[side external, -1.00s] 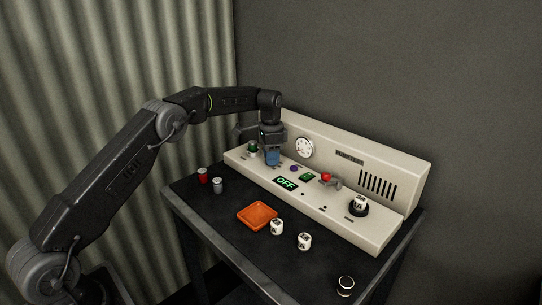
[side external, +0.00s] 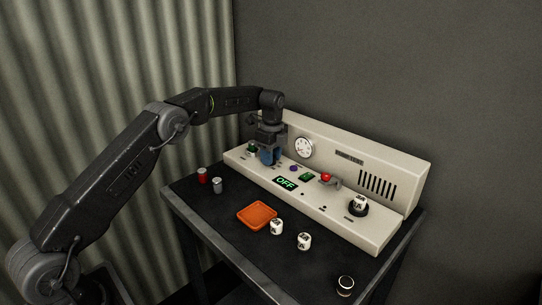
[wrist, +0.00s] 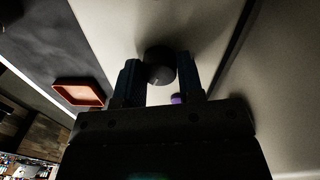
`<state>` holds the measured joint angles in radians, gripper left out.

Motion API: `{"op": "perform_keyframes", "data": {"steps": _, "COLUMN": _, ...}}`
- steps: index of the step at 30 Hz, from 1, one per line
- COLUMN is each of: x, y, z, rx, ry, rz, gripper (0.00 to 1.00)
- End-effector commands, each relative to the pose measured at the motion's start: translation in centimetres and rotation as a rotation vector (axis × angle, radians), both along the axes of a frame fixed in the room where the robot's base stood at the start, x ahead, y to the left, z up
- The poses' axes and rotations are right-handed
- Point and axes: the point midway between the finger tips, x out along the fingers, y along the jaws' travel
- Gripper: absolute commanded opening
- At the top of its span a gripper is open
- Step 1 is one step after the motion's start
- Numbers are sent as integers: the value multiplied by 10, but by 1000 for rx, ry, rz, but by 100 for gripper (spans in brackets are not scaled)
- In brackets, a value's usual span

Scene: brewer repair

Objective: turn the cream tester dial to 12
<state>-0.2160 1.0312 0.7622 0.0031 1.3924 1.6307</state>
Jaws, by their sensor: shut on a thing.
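The cream tester (side external: 335,202) stands on the dark table, with a round white gauge (side external: 304,147) on its upright back. My gripper (side external: 270,161) points down over the left part of its sloping top. In the wrist view my gripper (wrist: 160,80) has its two fingers on either side of a dark round dial (wrist: 158,58) and is shut on it. A pale pointer line shows on the dial face. My gripper hides the dial in the side view, and the scale numbers cannot be read. A display (side external: 285,183) on the tester reads OFF.
A green part (side external: 252,147) is just left of my gripper, and a purple knob (side external: 294,168) is close on its right. A red knob (side external: 326,177) is farther right. An orange tray (side external: 257,215) and several small cylinders lie on the table in front.

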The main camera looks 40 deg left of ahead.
Motion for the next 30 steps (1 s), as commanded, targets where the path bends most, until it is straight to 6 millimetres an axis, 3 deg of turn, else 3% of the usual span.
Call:
{"op": "perform_keyframes", "data": {"steps": 9, "x": 0, "y": -1, "z": 1, "rx": -2, "ry": -3, "rz": -95, "gripper": 11}}
{"op": "perform_keyframes", "data": {"steps": 23, "x": 0, "y": -1, "z": 1, "rx": -1, "ry": -3, "rz": -108, "gripper": 11}}
{"op": "perform_keyframes", "data": {"steps": 24, "x": 0, "y": -1, "z": 1, "rx": -1, "ry": -3, "rz": -108, "gripper": 37}}
{"op": "perform_keyframes", "data": {"steps": 30, "x": 0, "y": -1, "z": 1, "rx": 0, "ry": -2, "rz": -107, "gripper": 56}}
